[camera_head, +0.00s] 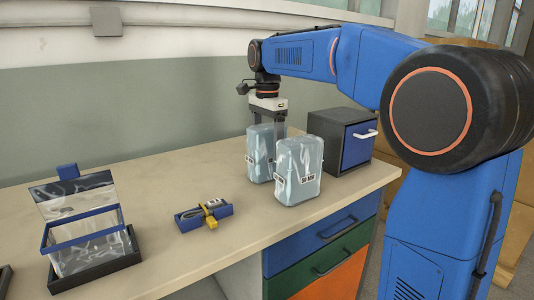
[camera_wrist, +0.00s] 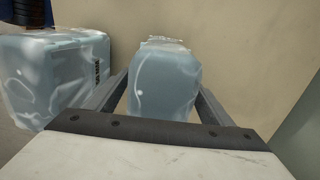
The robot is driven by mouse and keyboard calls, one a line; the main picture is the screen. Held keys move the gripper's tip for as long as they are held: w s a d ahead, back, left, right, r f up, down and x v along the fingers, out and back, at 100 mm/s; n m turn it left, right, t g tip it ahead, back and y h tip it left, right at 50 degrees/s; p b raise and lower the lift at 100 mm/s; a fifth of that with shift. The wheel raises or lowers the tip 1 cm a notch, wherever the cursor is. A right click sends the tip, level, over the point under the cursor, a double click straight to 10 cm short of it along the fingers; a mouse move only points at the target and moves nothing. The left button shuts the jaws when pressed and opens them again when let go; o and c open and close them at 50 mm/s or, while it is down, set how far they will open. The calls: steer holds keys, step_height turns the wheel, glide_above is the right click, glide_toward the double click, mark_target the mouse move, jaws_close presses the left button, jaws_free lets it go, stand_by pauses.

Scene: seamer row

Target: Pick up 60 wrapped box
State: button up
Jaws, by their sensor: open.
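Two pale blue-grey boxes in clear shiny wrap stand upright on the beige bench: a rear one (camera_head: 260,152) and a front one (camera_head: 299,170). The front box has a small label whose number I cannot read surely; the rear box's label is mostly hidden, so I cannot tell which is the 60. My gripper (camera_head: 267,124) points down over the rear box. In the wrist view the open fingers (camera_wrist: 163,100) are on either side of this wrapped box (camera_wrist: 163,85), with no clear grip seen. The other wrapped box (camera_wrist: 70,75) stands at the left there.
A dark cabinet with a blue drawer (camera_head: 358,147) stands right of the boxes, near the bench's right end. A blue tray (camera_head: 190,221) with a yellow-and-grey tool lies to the left. A clear-sided open bin (camera_head: 90,250) is farther left. The wall runs close behind.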

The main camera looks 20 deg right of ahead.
steer(key=shift+f, duration=0.65)
steer(key=c, duration=1.4)
